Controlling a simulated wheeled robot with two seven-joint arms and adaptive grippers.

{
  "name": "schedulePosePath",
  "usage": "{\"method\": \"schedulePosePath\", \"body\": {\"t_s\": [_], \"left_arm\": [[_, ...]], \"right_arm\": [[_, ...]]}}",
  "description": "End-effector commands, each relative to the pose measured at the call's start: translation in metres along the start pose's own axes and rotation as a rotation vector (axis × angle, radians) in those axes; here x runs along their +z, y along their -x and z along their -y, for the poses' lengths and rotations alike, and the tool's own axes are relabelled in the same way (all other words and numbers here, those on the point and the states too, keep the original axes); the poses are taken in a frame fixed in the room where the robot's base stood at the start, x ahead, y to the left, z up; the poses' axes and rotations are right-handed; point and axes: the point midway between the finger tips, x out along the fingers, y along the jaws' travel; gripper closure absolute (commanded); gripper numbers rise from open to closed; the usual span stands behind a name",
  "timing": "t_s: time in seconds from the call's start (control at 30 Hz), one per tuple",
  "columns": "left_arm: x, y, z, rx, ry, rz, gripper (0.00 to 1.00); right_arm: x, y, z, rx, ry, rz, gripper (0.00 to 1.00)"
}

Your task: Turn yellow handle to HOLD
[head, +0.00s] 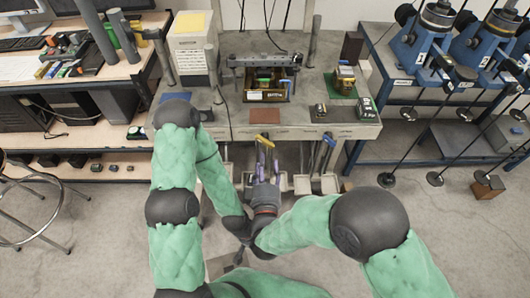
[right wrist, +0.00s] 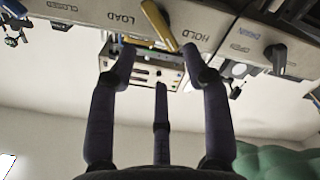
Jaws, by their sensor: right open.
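The yellow handle (right wrist: 159,26) shows in the right wrist view between the words LOAD (right wrist: 119,18) and HOLD (right wrist: 196,34) on the pale panel. It slants, its lower end leaning toward the HOLD side. In the head view the yellow handle (head: 265,141) is at the bench front, just beyond my right gripper (head: 264,160). In the right wrist view my right gripper (right wrist: 157,75) is open, its fingers on either side of the handle's line, apart from it and holding nothing. My left gripper (head: 238,256) is low near my body, largely hidden; its jaws are unclear.
The grey bench (head: 350,130) carries a dark tray (head: 266,97). A blue rack (head: 445,95) stands at right.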

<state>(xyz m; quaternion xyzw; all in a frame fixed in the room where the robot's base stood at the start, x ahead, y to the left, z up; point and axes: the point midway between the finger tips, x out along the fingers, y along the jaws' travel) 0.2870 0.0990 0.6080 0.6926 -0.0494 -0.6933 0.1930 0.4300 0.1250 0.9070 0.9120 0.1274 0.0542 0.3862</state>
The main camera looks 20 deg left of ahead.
Motion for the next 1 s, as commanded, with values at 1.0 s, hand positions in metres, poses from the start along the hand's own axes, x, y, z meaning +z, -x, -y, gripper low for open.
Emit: {"method": "schedulePosePath", "body": {"t_s": [1.0], "left_arm": [[0.0,0.0,0.0,0.0,0.0,0.0,0.6]], "right_arm": [[0.038,0.006,0.008,-0.08,-0.082,0.099,0.51]]}}
